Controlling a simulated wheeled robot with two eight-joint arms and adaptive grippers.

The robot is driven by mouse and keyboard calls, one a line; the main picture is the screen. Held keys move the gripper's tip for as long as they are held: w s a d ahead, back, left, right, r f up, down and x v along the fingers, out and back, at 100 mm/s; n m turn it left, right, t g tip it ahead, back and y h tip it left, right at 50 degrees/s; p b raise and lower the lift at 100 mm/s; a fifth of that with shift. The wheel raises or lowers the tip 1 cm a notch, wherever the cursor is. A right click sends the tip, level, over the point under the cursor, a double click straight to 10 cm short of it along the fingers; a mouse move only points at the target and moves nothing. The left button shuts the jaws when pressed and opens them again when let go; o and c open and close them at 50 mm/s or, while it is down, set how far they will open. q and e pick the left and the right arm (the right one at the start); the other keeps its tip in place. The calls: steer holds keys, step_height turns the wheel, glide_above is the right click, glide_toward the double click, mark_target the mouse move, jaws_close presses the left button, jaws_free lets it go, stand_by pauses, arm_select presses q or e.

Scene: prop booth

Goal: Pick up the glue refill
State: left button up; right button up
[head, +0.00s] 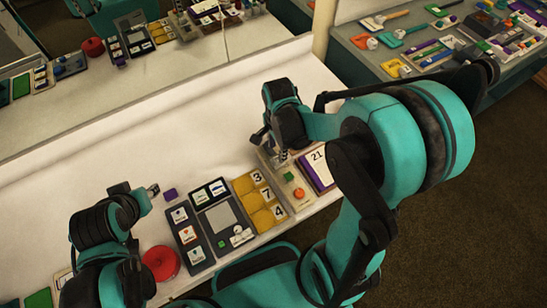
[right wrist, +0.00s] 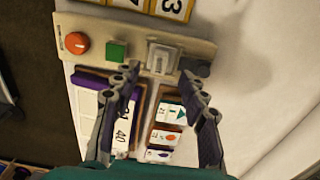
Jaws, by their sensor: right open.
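I cannot make out for certain which thing is the glue refill. My right gripper (right wrist: 160,76) is open and empty, its fingertips at the edge of a beige panel (right wrist: 210,46). A pale grey block-like piece (right wrist: 160,57) sits on that panel, just ahead of the gap between the fingers. A dark grey piece (right wrist: 196,67) lies beside the right-hand fingertip. In the head view my right gripper (head: 268,142) is over the panel's far end and hides part of it.
The panel also carries a green square (right wrist: 117,51) and an orange-red knob (right wrist: 76,43). A purple-edged number board (head: 318,167) and a small picture-card board (right wrist: 166,135) lie beside it. Yellow number tiles (head: 263,201) and a red round thing (head: 161,263) stand along the front. The table's back is clear.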

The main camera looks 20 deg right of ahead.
mark_target(277, 160)
step_height(277, 160, down, 6)
steer(key=shift+d+r+b, duration=0.15)
steer(key=shift+r+b, duration=0.05)
steer(key=shift+b, duration=1.05)
steer(key=shift+r, duration=0.1)
steer(key=shift+c, duration=0.6)
jaws_close()
